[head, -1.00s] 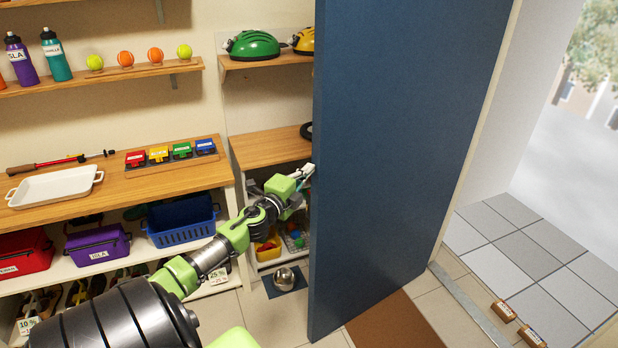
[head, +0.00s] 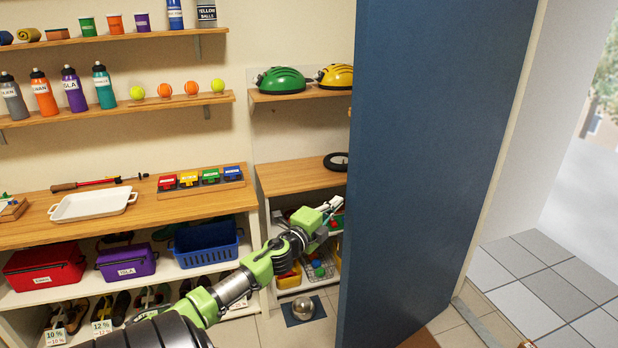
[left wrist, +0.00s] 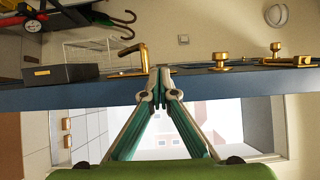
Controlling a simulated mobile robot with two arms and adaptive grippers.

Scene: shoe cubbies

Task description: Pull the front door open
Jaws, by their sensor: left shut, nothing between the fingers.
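The front door (head: 435,150) is a tall dark blue panel standing open, with the doorway and outside paving to its right. In the left wrist view its blue edge (left wrist: 70,97) runs across the picture. A brass lever handle (left wrist: 140,55) and brass knobs (left wrist: 221,62) stick out from one side of it. My left gripper (head: 334,204) is at the door's left edge. In the wrist view its fingertips (left wrist: 158,85) are together, empty, and overlap the door edge near the lever; I cannot tell whether they touch. My right gripper is not in view.
Shelves with bottles, balls and helmets (head: 281,81) line the left wall. A wooden counter (head: 110,220) carries a white tray, with bins and shoes below. A metal bowl (head: 302,308) sits on the floor by the cubbies. Paving (head: 545,290) beyond the doorway is open.

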